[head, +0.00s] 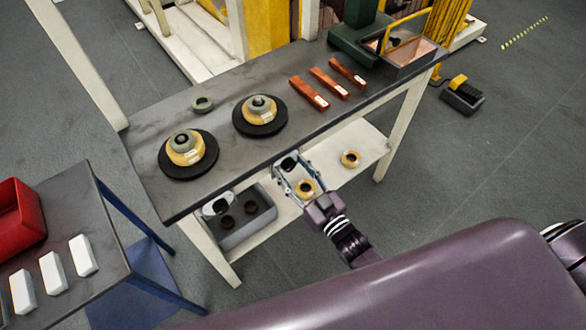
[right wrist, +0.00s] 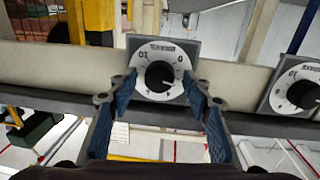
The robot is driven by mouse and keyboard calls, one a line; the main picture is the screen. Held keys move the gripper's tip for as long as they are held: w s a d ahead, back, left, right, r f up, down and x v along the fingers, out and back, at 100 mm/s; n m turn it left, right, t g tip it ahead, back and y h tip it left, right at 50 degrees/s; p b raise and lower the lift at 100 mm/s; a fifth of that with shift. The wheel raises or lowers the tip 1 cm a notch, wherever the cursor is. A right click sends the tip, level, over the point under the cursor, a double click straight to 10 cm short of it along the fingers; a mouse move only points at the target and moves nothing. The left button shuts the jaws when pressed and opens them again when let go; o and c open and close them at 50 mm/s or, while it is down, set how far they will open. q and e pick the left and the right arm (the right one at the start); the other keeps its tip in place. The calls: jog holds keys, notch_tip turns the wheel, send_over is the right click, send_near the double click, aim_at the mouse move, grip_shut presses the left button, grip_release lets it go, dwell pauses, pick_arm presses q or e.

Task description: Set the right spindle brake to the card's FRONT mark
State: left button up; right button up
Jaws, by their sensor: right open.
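The right spindle brake is a round pale dial with a black knob (head: 288,163) on the table's front edge. In the right wrist view its knob (right wrist: 160,75) sits at the centre of a numbered dial (right wrist: 141,67), seen turned over. The exact setting is too small to read. My right gripper (head: 295,176) is open before this dial. In the right wrist view its fingers (right wrist: 163,88) stand on both sides of the knob, apart from it. A small white printed paper (right wrist: 119,133) shows there; its print is unreadable, and I cannot tell whether it is the card. My left gripper is out of view.
The left brake dial (head: 217,207) is along the same edge. Two spindles with rolls (head: 186,148) (head: 258,107) stand on the table (head: 225,165). Copper bars (head: 328,83) lie behind right. A grey bin (head: 247,232) and a loose roll (head: 351,158) are on the lower shelf.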

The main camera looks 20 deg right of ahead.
jog(key=c, duration=1.2)
jog(key=shift+o, duration=0.2)
jog(key=shift+m, duration=0.3)
jog(key=shift+r+m+p, duration=0.1)
jog(key=shift+m+p, duration=0.65)
jog(key=shift+m, duration=0.25)
jog(key=m+p, duration=0.1)
jog(key=m, duration=0.2)
jog(key=shift+d+g, duration=0.1)
jog(key=shift+g, duration=0.2)
jog(key=m, duration=0.4)
jog(key=shift+d+m, duration=0.1)
jog(key=shift+m, duration=0.3)
jog(key=m, duration=0.2)
jog(key=m+b, duration=0.1)
jog(key=m, duration=0.1)
jog(key=shift+m+g+y, duration=0.3)
